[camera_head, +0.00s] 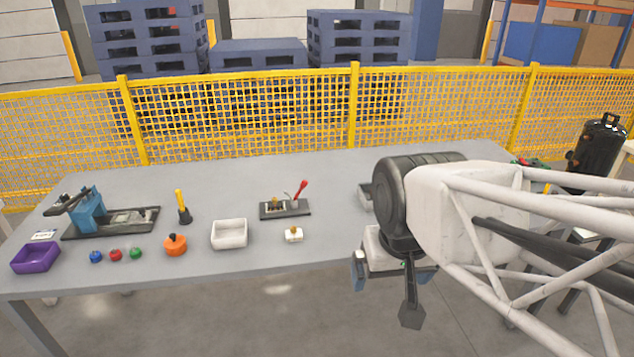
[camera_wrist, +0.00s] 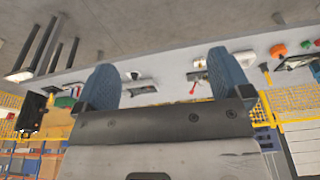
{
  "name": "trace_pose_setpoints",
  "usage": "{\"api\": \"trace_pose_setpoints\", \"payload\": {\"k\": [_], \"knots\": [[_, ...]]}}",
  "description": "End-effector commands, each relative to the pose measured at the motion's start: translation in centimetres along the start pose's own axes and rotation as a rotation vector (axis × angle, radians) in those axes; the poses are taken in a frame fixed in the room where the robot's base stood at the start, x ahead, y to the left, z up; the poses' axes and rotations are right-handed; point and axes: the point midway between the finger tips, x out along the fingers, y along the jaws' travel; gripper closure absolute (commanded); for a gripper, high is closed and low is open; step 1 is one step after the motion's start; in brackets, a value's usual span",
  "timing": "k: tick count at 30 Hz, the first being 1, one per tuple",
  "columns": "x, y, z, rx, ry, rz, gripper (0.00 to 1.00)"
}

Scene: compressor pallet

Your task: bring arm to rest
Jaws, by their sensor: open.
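My arm reaches in from the right in the head view, over the right part of the grey table (camera_head: 190,278). My gripper (camera_head: 388,272) hangs in front of the table's front edge. In the wrist view my gripper (camera_wrist: 166,72) shows two blue fingers spread wide apart, with nothing held between them. The arm hides part of the table's right side.
The table holds a blue press-like device (camera_head: 88,212), purple tray (camera_head: 36,257), several coloured balls (camera_head: 115,255), orange knob (camera_head: 175,244), white tray (camera_head: 229,233) and red-lever fixture (camera_head: 285,208). A yellow fence (camera_head: 250,115) stands behind. A black tank (camera_head: 597,150) stands right.

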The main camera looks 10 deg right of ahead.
Motion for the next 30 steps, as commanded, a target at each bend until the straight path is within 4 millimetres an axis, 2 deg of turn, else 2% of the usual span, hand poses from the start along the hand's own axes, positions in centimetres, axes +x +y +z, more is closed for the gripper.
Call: {"api": "trace_pose_setpoints", "payload": {"k": [6, 30], "knots": [[0.31, 0.2, 1.48, -0.051, 0.005, 0.001, 0.04], [0.3, 0.19, 1.47, -0.051, 0.005, 0.001, 0.04]]}}
